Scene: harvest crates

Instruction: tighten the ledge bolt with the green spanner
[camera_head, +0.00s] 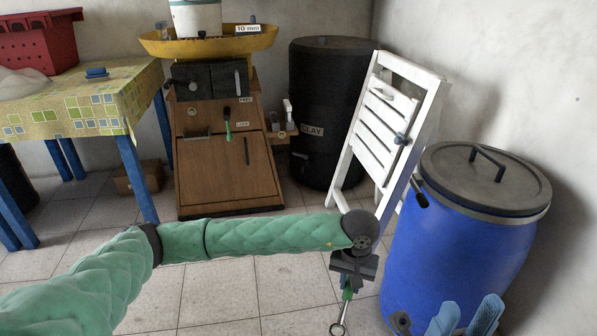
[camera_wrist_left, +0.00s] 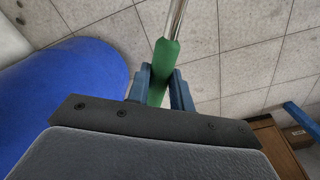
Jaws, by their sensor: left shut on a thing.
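My left gripper (camera_head: 348,284) is shut on the green spanner, in front of the white folding chair and well above the floor. The spanner's ring end (camera_head: 338,328) hangs downward. In the left wrist view, its green handle (camera_wrist_left: 164,72) sits between the blue fingers and its metal shaft runs out of the top edge. My right gripper (camera_head: 465,318) shows at the bottom right, its light-blue fingers apart with nothing seen between them. A small wooden ledge (camera_head: 284,133) juts from the right side of the wooden cabinet; I cannot clearly make out which small fitting is its bolt.
The wooden cabinet (camera_head: 225,172) has a green-handled lever (camera_head: 228,126) and a yellow tray (camera_head: 170,46) on top. A black barrel (camera_head: 330,80), white folding chair (camera_head: 352,150) and blue barrel (camera_head: 450,240) stand to the right. A table (camera_head: 130,95) stands left. Tiled floor is open in front of the cabinet.

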